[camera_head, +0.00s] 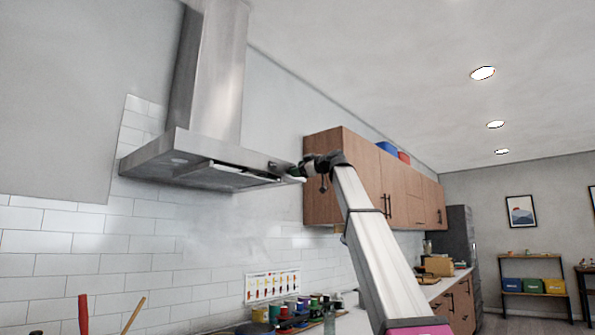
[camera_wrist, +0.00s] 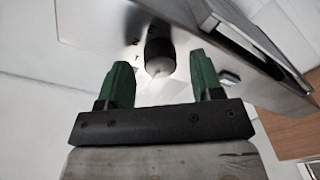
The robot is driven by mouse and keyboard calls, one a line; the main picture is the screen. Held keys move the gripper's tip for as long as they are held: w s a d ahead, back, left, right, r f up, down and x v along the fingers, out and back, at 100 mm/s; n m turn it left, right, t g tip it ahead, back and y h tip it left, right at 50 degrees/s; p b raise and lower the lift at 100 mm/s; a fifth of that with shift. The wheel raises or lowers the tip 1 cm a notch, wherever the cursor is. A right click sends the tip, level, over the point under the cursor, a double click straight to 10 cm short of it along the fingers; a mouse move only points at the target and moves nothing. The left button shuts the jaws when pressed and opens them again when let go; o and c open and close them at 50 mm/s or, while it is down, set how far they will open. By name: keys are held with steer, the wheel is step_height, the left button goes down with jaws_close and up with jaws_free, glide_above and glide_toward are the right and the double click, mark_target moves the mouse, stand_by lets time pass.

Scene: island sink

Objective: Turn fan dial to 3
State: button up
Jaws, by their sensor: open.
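The steel range hood (camera_head: 208,160) hangs on the tiled wall, left of centre in the head view. In the wrist view, the fan dial (camera_wrist: 160,52) is a dark round knob with a pale end, on the hood's grey panel (camera_wrist: 95,25). Small dark marks stand beside the dial, too small to read for sure. My gripper (camera_head: 296,172) is at the hood's right front edge. In the wrist view, my gripper (camera_wrist: 162,85) has its green fingers spread wide, with the dial between and just beyond their tips. The fingers do not appear to touch it.
Wooden wall cabinets (camera_head: 375,185) hang close to the right of my gripper. Below, several jars and bottles (camera_head: 300,308) stand on the counter by a small chart (camera_head: 272,286). A red-handled utensil (camera_head: 83,312) rises at the lower left. The space before the hood is free.

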steer(key=shift+w+a, duration=0.3)
steer(key=shift+a, duration=0.1)
steer(key=c, duration=0.9)
steer(key=shift+m, duration=0.4)
steer(key=shift+f+m+t+h, duration=0.1)
steer(key=shift+m+t+h, duration=0.2)
steer(key=shift+m, duration=6.45)
steer(key=shift+f+m+t+h, duration=0.1)
steer(key=shift+m+t, duration=0.3)
steer(key=shift+m, duration=6.35)
